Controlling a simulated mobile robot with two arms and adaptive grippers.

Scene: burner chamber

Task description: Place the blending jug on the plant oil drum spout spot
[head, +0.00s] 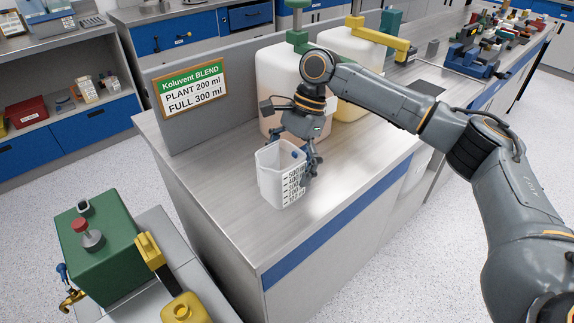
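The blending jug (272,186), a clear-white square jug with dark scale marks, is upright at the bench's near end. My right gripper (311,172) reaches down from above at the jug's right side. Its fingers appear closed on that side, where they hide the handle. Whether the jug's base touches the bench is hard to tell. Behind it stands a pale drum (275,82) with a green cap and spout fitting (299,40); my wrist covers part of its front. The spout spot itself is not distinguishable. My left gripper is out of view.
A second drum (345,62) has a yellow tap (380,36). A sign (190,87) reads PLANT 200 ml, FULL 300 ml. A green can (95,250) and a yellow container (187,308) stand lower left. The bench top (225,170) left of the jug is clear.

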